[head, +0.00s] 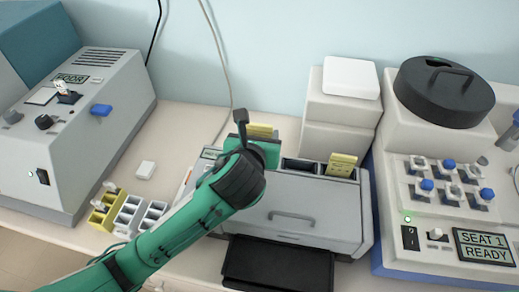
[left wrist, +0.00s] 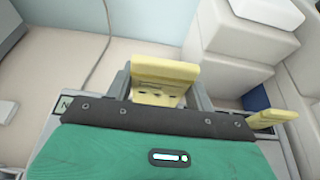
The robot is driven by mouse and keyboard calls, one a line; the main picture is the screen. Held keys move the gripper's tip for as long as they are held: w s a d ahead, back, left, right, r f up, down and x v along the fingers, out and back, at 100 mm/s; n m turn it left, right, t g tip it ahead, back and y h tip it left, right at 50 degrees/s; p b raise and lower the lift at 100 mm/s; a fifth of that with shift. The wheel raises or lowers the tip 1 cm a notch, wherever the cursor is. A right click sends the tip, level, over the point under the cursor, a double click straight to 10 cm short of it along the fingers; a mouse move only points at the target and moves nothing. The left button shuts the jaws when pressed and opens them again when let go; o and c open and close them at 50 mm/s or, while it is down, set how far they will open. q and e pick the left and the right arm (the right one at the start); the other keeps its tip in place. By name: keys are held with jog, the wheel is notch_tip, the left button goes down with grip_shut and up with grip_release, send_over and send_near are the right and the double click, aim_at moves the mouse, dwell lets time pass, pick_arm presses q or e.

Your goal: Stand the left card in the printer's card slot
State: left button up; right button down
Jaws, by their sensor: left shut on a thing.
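The left card (head: 262,130) is yellow and shows just behind my left gripper (head: 243,128), over the left part of the grey printer (head: 300,205). In the left wrist view the left card (left wrist: 165,72) is upright between the two grey fingers, and my left gripper (left wrist: 162,88) is shut on it. The card's lower edge is hidden, so I cannot tell whether it touches the printer. A second yellow card (head: 341,164) stands at the printer's top right, and it also shows in the left wrist view (left wrist: 272,119). My right gripper is out of view.
A grey machine (head: 80,130) stands at left, with yellow and grey racks (head: 128,213) beside it. White boxes (head: 340,105) stand behind the printer. A stainer with a black lid (head: 440,95) reads "SEAT 1 READY" at right. A black tray (head: 278,265) juts out in front.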

pick_arm(q)
jog(key=shift+f, duration=2.85)
jog(key=o, duration=1)
jog(key=shift+f, duration=0.15)
jog(key=shift+s+r, duration=0.15)
jog(key=shift+r, duration=0.05)
jog(key=b+v, duration=0.1)
jog(key=v, duration=1)
jog(key=shift+s+a+r, duration=0.15)
jog(key=shift+s+r, duration=0.05)
jog(key=shift+s, duration=0.1)
jog(key=shift+s, duration=0.1)
